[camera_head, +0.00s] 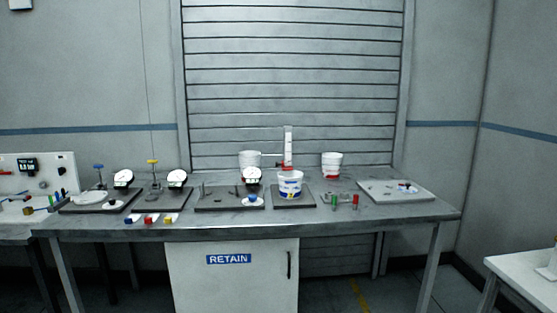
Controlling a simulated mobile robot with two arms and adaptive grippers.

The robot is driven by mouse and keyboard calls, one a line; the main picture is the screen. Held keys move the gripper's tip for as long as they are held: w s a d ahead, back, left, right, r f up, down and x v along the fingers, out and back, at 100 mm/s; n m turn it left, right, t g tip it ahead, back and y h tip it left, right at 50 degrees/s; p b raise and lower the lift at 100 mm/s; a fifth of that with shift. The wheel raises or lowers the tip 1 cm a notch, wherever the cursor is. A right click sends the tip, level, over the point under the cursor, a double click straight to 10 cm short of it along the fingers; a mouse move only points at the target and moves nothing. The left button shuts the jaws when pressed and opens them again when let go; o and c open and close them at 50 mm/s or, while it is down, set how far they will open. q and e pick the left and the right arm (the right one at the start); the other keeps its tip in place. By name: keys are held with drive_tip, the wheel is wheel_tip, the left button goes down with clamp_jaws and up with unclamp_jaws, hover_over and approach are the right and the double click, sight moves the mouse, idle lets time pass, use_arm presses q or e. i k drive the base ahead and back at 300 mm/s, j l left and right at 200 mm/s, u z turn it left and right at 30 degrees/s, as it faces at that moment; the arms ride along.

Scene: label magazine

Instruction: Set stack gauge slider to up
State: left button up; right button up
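A tall white upright gauge (288,145) stands towards the back of the long grey table, in the middle of the head view. A small red part (283,166), which looks like its slider, sits low on it. A white tub with blue and yellow marks (290,186) stands just in front and hides the gauge's foot. Neither of my grippers shows in this view.
The grey table (400,211) carries several dial gauges on dark plates to the left. White tubs (249,158) (332,160) stand on both sides of the gauge. A white tray (420,194) lies at right. Above the table is clear room.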

sight(284, 168)
drive_tip(key=i+j, duration=0.2)
drive_tip(key=j, duration=0.2)
drive_tip(key=i+j+z, duration=0.15)
drive_tip(key=j, duration=0.25)
drive_tip(key=i+j, duration=0.4)
drive_tip(key=i, duration=0.35)
drive_tip(key=z, duration=0.05)
